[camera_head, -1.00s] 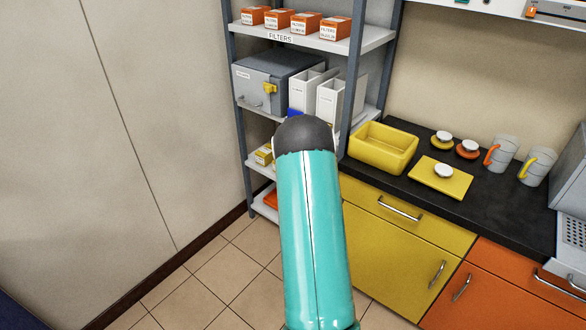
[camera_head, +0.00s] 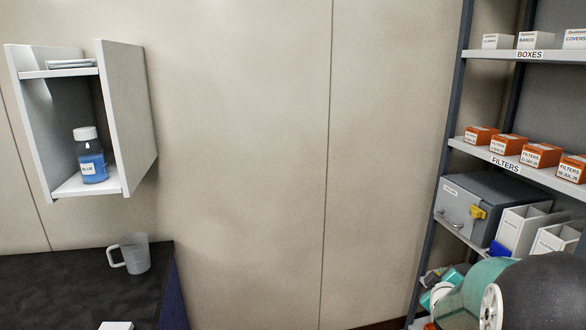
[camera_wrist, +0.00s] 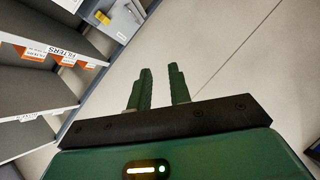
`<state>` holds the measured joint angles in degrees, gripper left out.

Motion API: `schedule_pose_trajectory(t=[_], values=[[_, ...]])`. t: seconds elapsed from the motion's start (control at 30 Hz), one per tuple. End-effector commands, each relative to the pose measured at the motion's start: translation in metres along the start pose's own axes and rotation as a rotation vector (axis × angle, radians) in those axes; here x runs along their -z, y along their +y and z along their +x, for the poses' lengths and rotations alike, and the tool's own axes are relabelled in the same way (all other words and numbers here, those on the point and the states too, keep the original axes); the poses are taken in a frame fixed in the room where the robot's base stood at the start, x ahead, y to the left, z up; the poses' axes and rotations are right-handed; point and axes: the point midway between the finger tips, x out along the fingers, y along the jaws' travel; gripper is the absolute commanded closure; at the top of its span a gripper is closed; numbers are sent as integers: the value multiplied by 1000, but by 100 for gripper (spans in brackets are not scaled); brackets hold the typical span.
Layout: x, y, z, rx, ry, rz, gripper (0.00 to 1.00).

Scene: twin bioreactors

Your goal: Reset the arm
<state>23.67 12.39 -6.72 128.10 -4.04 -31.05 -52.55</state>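My gripper (camera_wrist: 160,88) shows in the wrist view as two green fingers standing apart with a gap between them. In the head view my teal and black arm is folded at the lower right, in front of the shelf unit. The fingers cannot be made out clearly in the head view.
A shelf unit (camera_head: 530,178) at the right holds orange filter boxes (camera_head: 541,154), white boxes and a grey case (camera_head: 478,205). At the left are a wall cabinet (camera_head: 127,120) with a blue bottle (camera_head: 91,160) and a dark counter (camera_head: 60,295) with a jug (camera_head: 131,254).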

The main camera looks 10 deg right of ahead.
Motion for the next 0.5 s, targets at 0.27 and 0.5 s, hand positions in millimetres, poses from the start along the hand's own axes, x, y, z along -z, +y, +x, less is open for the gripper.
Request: schedule_pose_trajectory(t=[0.27, 0.5], values=[[78, -29, -96, 251, -48, 254, 80], [110, -63, -198, 457, -159, 426, 80]])
